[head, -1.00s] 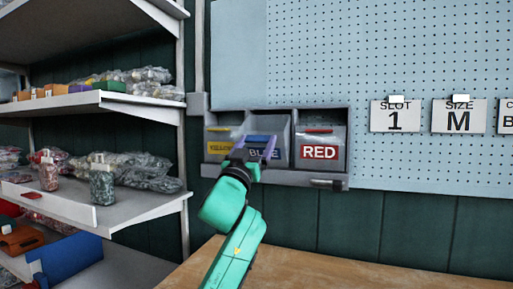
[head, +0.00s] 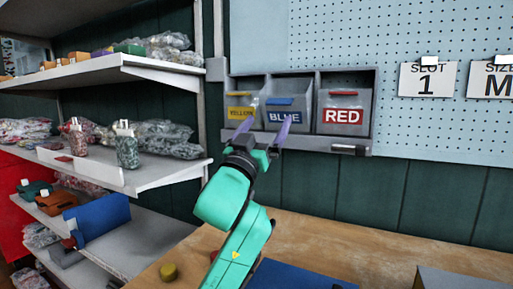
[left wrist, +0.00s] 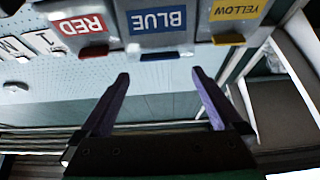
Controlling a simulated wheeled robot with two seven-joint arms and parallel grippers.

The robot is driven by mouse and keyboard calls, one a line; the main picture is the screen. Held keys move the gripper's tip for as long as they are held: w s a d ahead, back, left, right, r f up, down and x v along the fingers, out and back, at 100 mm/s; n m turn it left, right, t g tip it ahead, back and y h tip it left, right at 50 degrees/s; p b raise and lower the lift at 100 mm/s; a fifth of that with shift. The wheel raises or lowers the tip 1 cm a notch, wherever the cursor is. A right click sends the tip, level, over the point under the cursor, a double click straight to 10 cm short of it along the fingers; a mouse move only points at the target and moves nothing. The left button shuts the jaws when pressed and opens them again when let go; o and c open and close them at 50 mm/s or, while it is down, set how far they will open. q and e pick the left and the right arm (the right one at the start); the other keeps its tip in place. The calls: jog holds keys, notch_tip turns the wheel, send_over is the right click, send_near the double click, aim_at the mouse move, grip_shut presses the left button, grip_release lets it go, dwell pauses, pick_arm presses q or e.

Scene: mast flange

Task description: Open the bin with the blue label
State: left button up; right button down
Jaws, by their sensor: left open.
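The bin with the blue label (head: 285,117) is the middle one of three grey bins in a wall rack. My left gripper (head: 264,132) is open and empty, just below and in front of this bin. In the left wrist view, which is upside down, the blue handle (left wrist: 165,55) lies beyond and between the spread purple fingers (left wrist: 160,78), apart from them. My right gripper is not in view.
The yellow-labelled bin (head: 240,113) and red-labelled bin (head: 342,116) flank it, both looking shut. Shelves (head: 155,170) with bags and bottles stand at left. A wooden bench (head: 330,240) with a blue item (head: 295,275) lies below. A pegboard (head: 440,130) is at right.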

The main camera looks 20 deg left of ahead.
pick_arm(q)
jog(key=b+v, duration=0.1)
jog(key=v, duration=0.5)
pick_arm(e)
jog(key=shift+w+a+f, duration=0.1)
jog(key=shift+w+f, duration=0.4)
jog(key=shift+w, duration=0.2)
